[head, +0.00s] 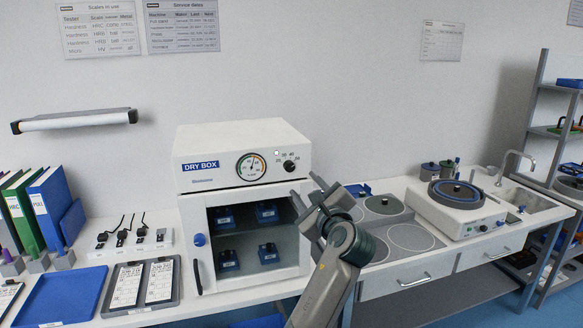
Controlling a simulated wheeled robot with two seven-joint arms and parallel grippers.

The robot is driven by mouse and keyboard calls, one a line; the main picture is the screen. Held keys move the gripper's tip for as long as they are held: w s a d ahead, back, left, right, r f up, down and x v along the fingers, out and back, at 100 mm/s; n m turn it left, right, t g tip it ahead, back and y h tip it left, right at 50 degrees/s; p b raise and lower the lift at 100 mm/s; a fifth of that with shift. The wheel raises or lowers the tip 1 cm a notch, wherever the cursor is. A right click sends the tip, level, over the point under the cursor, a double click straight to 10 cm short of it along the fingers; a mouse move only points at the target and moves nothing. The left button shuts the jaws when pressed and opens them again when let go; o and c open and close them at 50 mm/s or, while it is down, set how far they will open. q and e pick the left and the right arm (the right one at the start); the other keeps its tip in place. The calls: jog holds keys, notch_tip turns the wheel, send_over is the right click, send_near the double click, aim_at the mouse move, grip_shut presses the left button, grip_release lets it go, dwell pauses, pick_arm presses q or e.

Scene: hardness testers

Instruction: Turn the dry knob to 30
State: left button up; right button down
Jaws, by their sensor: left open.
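The white dry box (188,150) stands on the bench in the head view, with a blue "DRY BOX" label. Its small black dry knob (289,166) is on the upper right of the front panel, with small numbers around its top. Which number the knob points to is too small to tell. A round dial gauge (250,167) with a coloured scale is left of the knob. My left gripper (307,190) is open and empty, just below and right of the knob, apart from it as far as I can tell. My right gripper is not in view.
The dry box's glass door (275,247) shows several dark blue items inside. A grinding machine (462,194) and round plates (383,204) are on the right. A blue tray (60,297) and binders (50,207) are on the left. The space before the panel is free.

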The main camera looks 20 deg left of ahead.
aim_at(290, 167)
pick_arm(q)
jog(key=p+x, duration=0.3)
jog(key=x, duration=0.9)
jog(key=shift+w+a+p, duration=0.25)
jog(key=shift+w+p, duration=0.05)
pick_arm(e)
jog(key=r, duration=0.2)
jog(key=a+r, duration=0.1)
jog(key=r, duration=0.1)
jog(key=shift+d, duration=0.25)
pick_arm(q)
jog(key=c, duration=1)
